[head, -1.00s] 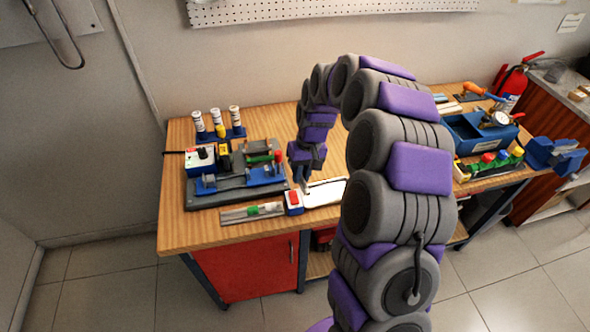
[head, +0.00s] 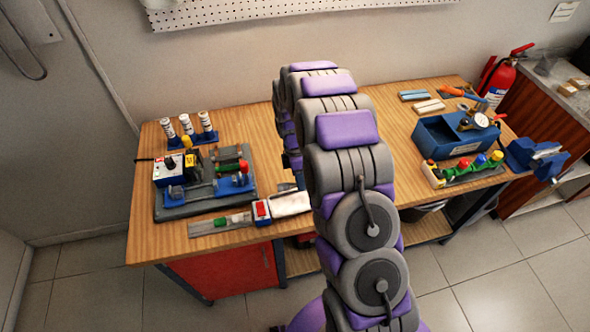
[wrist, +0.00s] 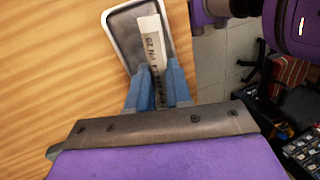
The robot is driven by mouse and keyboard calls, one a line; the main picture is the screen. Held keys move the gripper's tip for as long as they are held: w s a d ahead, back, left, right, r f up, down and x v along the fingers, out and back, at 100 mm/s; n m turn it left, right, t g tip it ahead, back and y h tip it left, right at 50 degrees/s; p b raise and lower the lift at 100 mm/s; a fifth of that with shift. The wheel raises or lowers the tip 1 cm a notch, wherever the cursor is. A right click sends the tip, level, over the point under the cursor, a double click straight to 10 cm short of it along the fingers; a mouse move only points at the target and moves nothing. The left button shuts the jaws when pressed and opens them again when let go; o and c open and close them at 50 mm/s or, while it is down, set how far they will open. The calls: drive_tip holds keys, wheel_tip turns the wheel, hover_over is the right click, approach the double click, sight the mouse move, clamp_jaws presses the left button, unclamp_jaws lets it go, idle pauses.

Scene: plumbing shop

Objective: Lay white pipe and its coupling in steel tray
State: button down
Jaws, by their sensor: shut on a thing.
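My gripper (wrist: 157,75) is shut on the white pipe (wrist: 150,35), which has dark printing along its side. In the wrist view the pipe's far end shows beyond the blue fingers, over the tray. The steel tray (wrist: 113,25) has a pale rim and a grey inside; the fingers and pipe cover part of it. Whether the pipe touches the tray I cannot tell. The tray (head: 290,204) also shows at the bench's front edge in the head view, where my arm hides most of the gripper. I cannot make out a coupling with certainty.
A dark fixture board (head: 190,208) lies behind. A blue toolbox (head: 430,138) and valve rack (head: 465,172) stand to the right.

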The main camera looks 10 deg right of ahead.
sight(295, 186)
drive_tip(key=shift+s+d+f+n, duration=0.2)
drive_tip(key=shift+f+n, duration=0.1)
drive_tip(key=shift+n, duration=0.4)
drive_tip(key=shift+a+f+h, duration=0.3)
drive_tip(key=shift+a+f, duration=0.2)
drive_tip(key=shift+a, duration=0.4)
drive_tip(key=shift+a+f, duration=0.15)
drive_tip(key=shift+f, duration=0.15)
drive_tip(key=shift+f+b, duration=0.25)
drive_tip(key=shift+b, duration=0.1)
drive_tip(key=shift+d+f+b, duration=0.25)
drive_tip(key=shift+d+f, duration=0.2)
drive_tip(key=shift+f, duration=0.15)
drive_tip(key=shift+d+f+b, duration=0.2)
drive_tip(key=shift+d+f, duration=0.2)
drive_tip(key=shift+f, duration=0.55)
drive_tip(key=shift+a+f, duration=0.7)
drive_tip(key=shift+f, duration=0.35)
drive_tip(key=shift+d+f, duration=0.2)
drive_tip(key=shift+f, duration=0.05)
drive_tip(key=shift+d, duration=0.35)
drive_tip(key=c, duration=1.4)
unclamp_jaws()
drive_tip(key=o, duration=0.4)
drive_tip(key=shift+a, duration=0.4)
drive_tip(key=shift+o, duration=0.2)
